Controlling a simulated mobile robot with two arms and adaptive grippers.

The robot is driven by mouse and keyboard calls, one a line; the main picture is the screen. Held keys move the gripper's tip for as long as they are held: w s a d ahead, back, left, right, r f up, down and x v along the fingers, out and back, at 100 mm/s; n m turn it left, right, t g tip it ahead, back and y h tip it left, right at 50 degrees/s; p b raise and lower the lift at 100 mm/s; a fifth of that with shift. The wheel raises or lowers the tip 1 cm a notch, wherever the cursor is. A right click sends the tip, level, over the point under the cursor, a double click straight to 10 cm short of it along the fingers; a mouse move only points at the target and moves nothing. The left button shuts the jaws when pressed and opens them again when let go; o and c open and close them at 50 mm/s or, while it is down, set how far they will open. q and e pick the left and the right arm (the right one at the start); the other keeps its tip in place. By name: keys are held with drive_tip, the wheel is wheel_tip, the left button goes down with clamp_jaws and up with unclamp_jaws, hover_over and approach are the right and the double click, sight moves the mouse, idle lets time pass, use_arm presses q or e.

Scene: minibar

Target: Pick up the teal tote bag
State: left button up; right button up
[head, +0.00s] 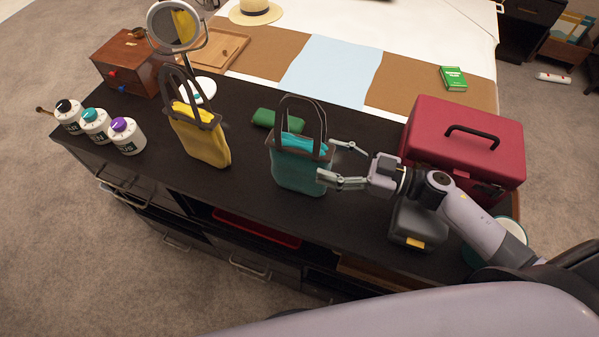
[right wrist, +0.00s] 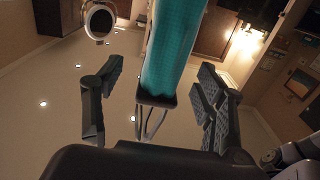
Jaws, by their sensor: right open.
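The teal tote bag (head: 298,174) stands upright on the dark counter, with its dark handles raised and teal cloth showing at its mouth. My right gripper (head: 328,161) is at the bag's right side, its two fingers spread and pointing left at the bag. In the right wrist view the bag (right wrist: 172,50) rises between the two open fingers (right wrist: 150,95), with space on both sides. I cannot tell whether a finger touches it. My left gripper is not in view.
A yellow tote bag (head: 203,143) stands to the left, and a green item (head: 263,118) lies behind. A red toolbox (head: 450,135) stands behind my right arm. Several bottles (head: 96,124), a wooden box (head: 128,62) and a mirror (head: 176,25) are at the left. The counter's front strip (head: 250,190) is clear.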

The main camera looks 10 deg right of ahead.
sight(300, 155)
drive_tip(key=shift+f, duration=0.55)
drive_tip(key=shift+x, duration=1.1)
drive_tip(key=p+x, duration=0.1)
drive_tip(key=x, duration=0.3)
drive_tip(key=shift+w+a+r+p, duration=0.1)
drive_tip(key=shift+a+p, duration=0.2)
drive_tip(key=shift+p, duration=0.1)
drive_tip(key=shift+w+a, duration=0.2)
drive_tip(key=shift+a, duration=0.15)
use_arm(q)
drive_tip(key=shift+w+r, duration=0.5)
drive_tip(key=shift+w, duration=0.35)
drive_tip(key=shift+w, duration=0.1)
use_arm(e)
clamp_jaws()
